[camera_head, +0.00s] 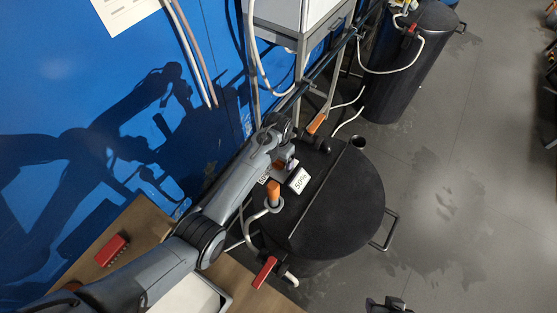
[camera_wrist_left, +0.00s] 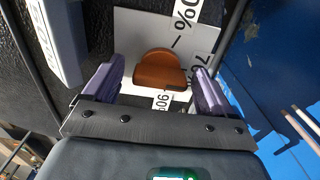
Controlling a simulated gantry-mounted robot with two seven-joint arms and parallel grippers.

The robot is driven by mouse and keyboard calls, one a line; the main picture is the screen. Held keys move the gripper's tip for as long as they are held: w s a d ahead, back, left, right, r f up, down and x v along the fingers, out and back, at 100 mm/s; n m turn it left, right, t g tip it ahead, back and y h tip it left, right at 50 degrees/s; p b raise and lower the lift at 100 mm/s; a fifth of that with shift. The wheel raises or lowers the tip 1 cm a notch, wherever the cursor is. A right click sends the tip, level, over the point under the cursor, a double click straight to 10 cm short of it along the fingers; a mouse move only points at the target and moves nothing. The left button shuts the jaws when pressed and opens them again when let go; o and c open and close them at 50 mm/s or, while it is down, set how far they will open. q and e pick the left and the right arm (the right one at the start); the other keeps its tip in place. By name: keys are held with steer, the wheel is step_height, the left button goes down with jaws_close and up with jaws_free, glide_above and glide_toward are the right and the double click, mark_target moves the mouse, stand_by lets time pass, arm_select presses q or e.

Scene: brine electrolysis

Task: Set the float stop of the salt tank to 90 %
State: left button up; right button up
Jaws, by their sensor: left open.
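The salt tank (camera_head: 345,210) is a black drum with a dark lid. In the left wrist view a brown-orange rounded knob (camera_wrist_left: 160,70), apparently the float stop, sits on a white scale plate (camera_wrist_left: 128,28). The visible labels end in "0%" at top, begin "70" at right, and begin "90" below the knob. Its exact setting is unclear. My left gripper (camera_wrist_left: 157,86) is open, its purple fingers on either side of the knob with gaps. In the head view my left gripper (camera_head: 284,161) is over the lid and largely hides the knob.
An orange-handled pipe fitting (camera_head: 273,194) and a red lever (camera_head: 264,272) are close to my arm. A second dark tank (camera_head: 405,70) stands behind. Open floor (camera_head: 460,190) lies right.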

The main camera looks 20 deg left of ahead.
arm_select(q)
steer(key=c, duration=1.1)
steer(key=shift+o, duration=0.2)
steer(key=shift+r+m+p, duration=0.15)
steer(key=shift+m+p, duration=1.15)
steer(key=m+p, duration=0.2)
steer(key=m, duration=0.1)
steer(key=shift+m, duration=0.3)
steer(key=m+p, duration=0.1)
steer(key=m, duration=0.2)
steer(key=shift+m, duration=0.3)
steer(key=shift+f+m, duration=0.2)
steer(key=shift+m, duration=1.8)
